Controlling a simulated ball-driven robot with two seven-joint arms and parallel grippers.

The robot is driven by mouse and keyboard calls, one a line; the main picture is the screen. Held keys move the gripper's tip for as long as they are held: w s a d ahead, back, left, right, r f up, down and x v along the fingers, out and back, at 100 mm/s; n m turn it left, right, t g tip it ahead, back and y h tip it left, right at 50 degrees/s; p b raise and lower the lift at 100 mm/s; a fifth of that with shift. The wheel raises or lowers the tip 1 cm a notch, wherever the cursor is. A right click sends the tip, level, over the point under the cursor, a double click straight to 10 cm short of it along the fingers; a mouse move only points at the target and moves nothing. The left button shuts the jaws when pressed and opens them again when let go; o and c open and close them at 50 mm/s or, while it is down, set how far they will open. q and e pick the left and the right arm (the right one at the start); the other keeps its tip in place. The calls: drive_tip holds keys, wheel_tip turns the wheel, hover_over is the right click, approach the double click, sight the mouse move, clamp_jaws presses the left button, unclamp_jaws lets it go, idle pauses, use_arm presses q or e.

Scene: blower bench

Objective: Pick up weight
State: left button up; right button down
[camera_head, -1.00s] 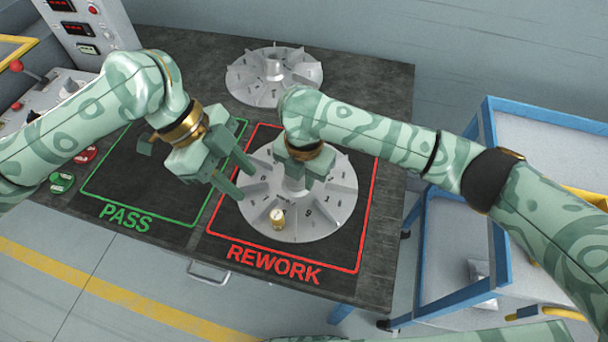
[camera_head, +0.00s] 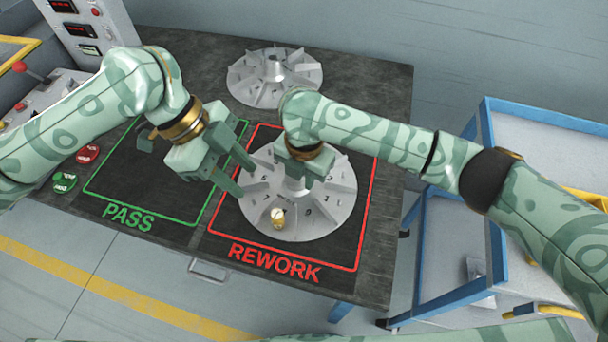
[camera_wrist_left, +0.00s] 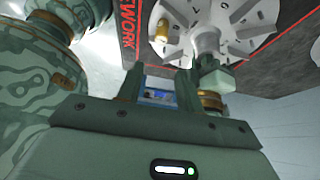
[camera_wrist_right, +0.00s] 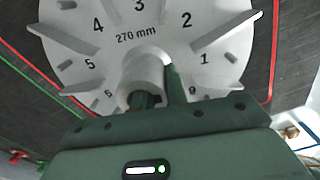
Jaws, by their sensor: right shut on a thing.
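A small brass weight (camera_head: 278,217) stands on the front part of a grey bladed fan wheel (camera_head: 258,215) inside the red REWORK outline. The weight also shows in the left wrist view (camera_wrist_left: 161,31). My left gripper (camera_head: 245,181) is open and empty, its fingers pointing down over the wheel's left side, apart from the weight. My right gripper (camera_head: 297,176) is shut on the wheel's central hub (camera_head: 294,185). In the right wrist view its fingers (camera_wrist_right: 160,92) are at the hub (camera_wrist_right: 143,72), partly hiding it.
A second fan wheel (camera_head: 270,88) lies at the back of the dark bench (camera_head: 380,92). The green PASS area (camera_head: 140,180) is mostly bare. Red (camera_head: 88,154) and green (camera_head: 65,182) buttons are at the left. A blue-framed cart (camera_head: 450,304) stands at the right.

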use_arm(q)
drive_tip(key=shift+c, duration=0.3)
drive_tip(key=n+t+y, duration=0.1)
drive_tip(key=n+y, duration=0.4)
drive_tip(key=n, duration=1.2)
hover_over(277, 214)
drive_tip(key=f, duration=0.2)
drive_tip(key=shift+s+f+n+t+y, duration=0.25)
drive_tip(key=shift+s+n+t+y, duration=0.05)
drive_tip(key=shift+s+n, duration=0.1)
wheel_tip(277, 214, down, 6)
drive_tip(key=shift+r, duration=0.2)
drive_tip(key=f, duration=0.6)
drive_tip(key=shift+w, duration=0.4)
drive_tip(key=shift+r, duration=0.1)
drive_tip(key=c, duration=0.7)
